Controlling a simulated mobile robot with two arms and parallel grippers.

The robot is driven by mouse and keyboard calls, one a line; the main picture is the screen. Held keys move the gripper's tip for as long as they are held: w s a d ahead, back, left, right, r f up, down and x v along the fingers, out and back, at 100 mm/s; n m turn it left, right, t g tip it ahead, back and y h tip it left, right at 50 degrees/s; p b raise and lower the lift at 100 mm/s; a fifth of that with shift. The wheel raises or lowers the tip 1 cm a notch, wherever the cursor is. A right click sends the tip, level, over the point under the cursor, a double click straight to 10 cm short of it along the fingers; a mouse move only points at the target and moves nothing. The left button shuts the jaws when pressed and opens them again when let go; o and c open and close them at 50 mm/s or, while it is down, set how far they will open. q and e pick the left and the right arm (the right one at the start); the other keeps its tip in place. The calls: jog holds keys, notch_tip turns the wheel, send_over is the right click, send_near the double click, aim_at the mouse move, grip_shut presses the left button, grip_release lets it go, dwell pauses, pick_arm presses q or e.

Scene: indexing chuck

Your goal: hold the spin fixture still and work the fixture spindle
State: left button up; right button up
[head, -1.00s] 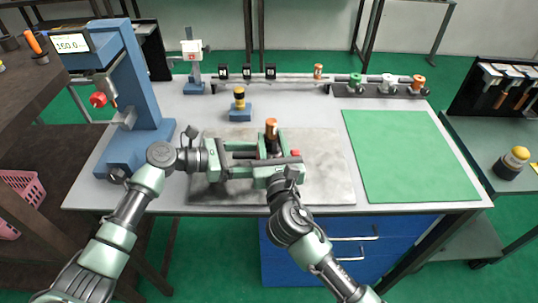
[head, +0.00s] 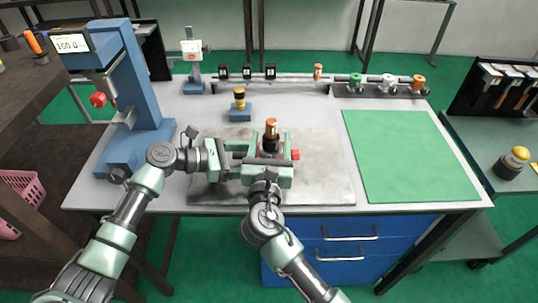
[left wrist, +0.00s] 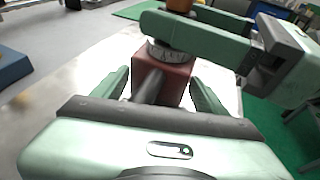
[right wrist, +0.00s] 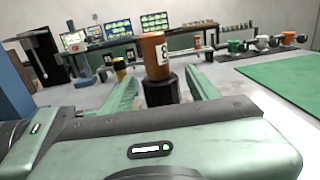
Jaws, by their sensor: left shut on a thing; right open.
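The spin fixture shows as a dark red block (left wrist: 165,78) with a graduated ring, on a metal plate (head: 325,170). Its spindle (head: 271,128) stands upright with an orange top, which carries a label in the right wrist view (right wrist: 156,55). My left gripper (left wrist: 160,88) is shut on the block, one finger on each side; a grey rod points toward its palm. My right gripper (right wrist: 163,82) is open, with fingers on either side of the spindle's black collar (right wrist: 160,90). Contact with the spindle cannot be told.
A blue press (head: 140,100) stands at the left. A small blue stand (head: 240,112) with a yellow-black piece is behind the plate. A rack of coloured knobs (head: 380,90) lines the back. A green mat (head: 410,155) covers the clear right side.

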jog(key=s, duration=0.8)
jog(key=shift+a, duration=0.35)
jog(key=shift+s, duration=0.2)
jog(key=shift+w+d+f, duration=0.1)
jog(key=shift+w+d, duration=0.1)
jog(key=shift+w, duration=1.9)
jog(key=shift+w+d, duration=0.15)
jog(key=shift+w, duration=1.95)
